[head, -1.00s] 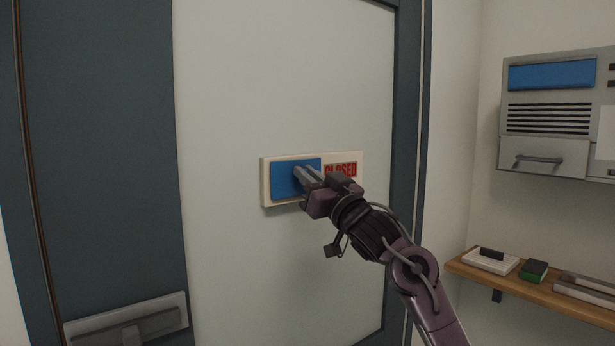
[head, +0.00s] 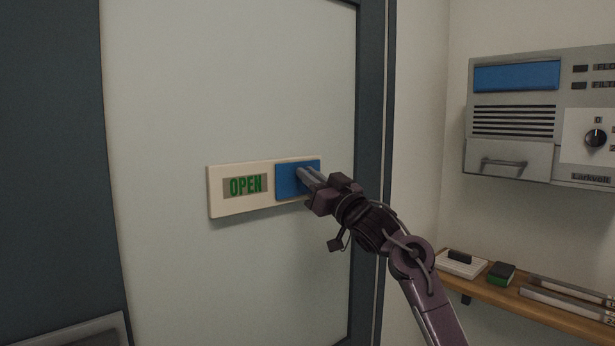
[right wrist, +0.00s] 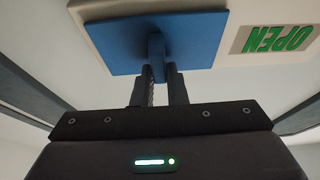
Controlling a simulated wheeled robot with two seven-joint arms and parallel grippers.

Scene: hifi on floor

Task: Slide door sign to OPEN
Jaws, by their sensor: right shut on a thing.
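The door sign (head: 262,207) is a cream plate on the pale door. Its blue slider (head: 288,182) covers the right half, and the green word OPEN (head: 245,186) shows on the left half. My right gripper (head: 302,177) is at the slider. In the right wrist view, its fingers (right wrist: 158,83) are shut on the tab of the blue slider (right wrist: 122,45), with OPEN (right wrist: 277,39) upside down beside it. The word CLOSED is hidden under the slider. My left gripper is not in view.
A dark frame (head: 369,120) edges the door on the right. A grey wall unit (head: 512,150) with a knob (head: 596,138) hangs further right. Below it, a wooden shelf (head: 520,300) holds a white object (head: 461,264), a dark green box (head: 501,274) and other items.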

